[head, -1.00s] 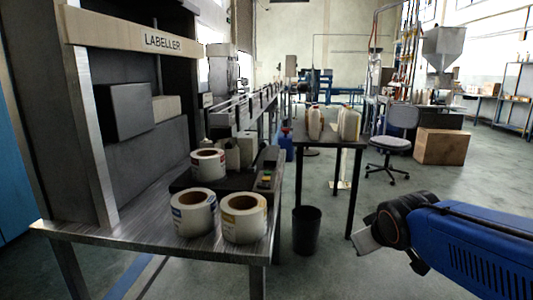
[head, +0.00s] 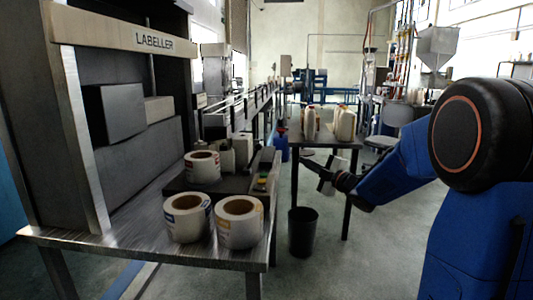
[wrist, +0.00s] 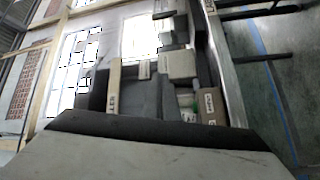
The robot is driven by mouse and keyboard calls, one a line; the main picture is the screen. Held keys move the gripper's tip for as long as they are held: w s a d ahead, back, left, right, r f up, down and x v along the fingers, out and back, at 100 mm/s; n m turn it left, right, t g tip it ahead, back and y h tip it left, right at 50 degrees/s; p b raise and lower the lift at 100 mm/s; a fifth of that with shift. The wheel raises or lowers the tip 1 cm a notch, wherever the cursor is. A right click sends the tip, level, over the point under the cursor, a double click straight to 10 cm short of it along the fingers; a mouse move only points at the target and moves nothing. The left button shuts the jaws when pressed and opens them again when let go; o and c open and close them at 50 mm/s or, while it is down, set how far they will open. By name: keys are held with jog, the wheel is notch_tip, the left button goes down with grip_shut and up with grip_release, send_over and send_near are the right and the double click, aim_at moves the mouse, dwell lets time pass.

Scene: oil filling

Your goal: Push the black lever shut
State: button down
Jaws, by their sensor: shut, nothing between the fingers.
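I cannot make out the black lever for certain in either view. The labeller (head: 155,42) stands at the left of the head view, with a grey block (head: 122,112) on its front. A dark, slanted piece (head: 270,160) stands at the right edge of its bench, beside small coloured buttons (head: 261,182); I cannot tell whether it is a lever. My gripper (head: 308,160) is small and dark in the head view, shut and empty. It appears right of the bench, in front of the farther table. In the wrist view a large grey surface with a dark edge fills the bottom.
Three label rolls (head: 240,222) stand on the metal bench (head: 140,240), with pale containers (head: 243,148) behind them. A farther table (head: 335,143) holds pale jugs (head: 345,122). A black bin (head: 303,230) stands on the floor between them.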

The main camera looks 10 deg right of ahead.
jog(key=w+f+n+g+y, duration=0.1)
jog(key=f+n+y, duration=0.1)
jog(key=n+y, duration=0.15)
jog(key=n+g+y, duration=0.2)
jog(key=n+y, duration=0.1)
jog(key=y, duration=0.1)
send_near(259, 144)
jog(key=w+a, duration=0.3)
jog(key=w, duration=0.1)
jog(key=shift+a+r, duration=0.1)
jog(key=shift+a, duration=0.2)
